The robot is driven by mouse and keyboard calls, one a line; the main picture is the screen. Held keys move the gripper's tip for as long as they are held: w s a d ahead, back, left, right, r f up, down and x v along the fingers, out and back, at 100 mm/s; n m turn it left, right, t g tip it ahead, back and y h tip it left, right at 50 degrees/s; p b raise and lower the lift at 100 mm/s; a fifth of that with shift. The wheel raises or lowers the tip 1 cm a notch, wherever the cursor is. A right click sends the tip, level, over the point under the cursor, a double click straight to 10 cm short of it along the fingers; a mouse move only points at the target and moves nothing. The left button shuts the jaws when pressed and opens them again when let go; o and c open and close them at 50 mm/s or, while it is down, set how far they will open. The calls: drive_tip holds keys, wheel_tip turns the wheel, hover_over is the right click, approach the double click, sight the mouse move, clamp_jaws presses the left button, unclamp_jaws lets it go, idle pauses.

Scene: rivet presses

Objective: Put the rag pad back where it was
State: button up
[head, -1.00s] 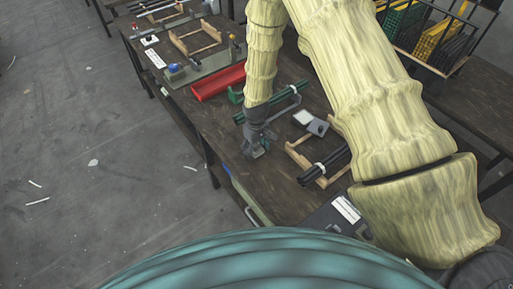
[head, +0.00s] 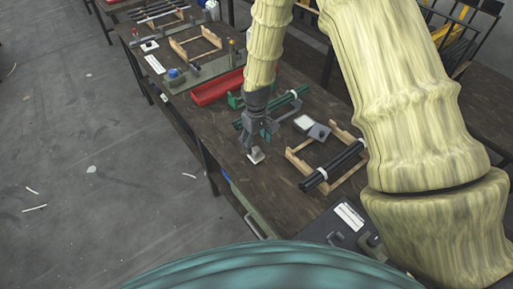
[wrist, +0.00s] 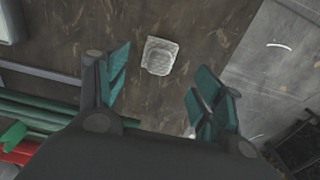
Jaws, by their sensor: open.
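The rag pad (head: 256,156) is a small pale square lying on the dark wooden bench top (head: 235,178), near its left edge. My gripper (head: 257,143) is just above and beside the pad in the head view. In the wrist view the pad (wrist: 160,56) lies flat beyond the fingertips, between the lines of the two spread fingers. My gripper (wrist: 160,85) is open there, with teal finger pads and nothing between them. The pad looks apart from both fingers.
A wooden rack (head: 300,164) holding black rods (head: 333,166) stands right of the pad. A grey device (head: 312,127), green rods (head: 290,101) and a red tray (head: 218,88) lie behind. A dark case (head: 345,222) is near. Bench is bare around the pad.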

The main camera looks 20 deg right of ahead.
sight(256, 149)
drive_tip(key=shift+r+b, duration=0.6)
drive_tip(key=shift+r, duration=1.65)
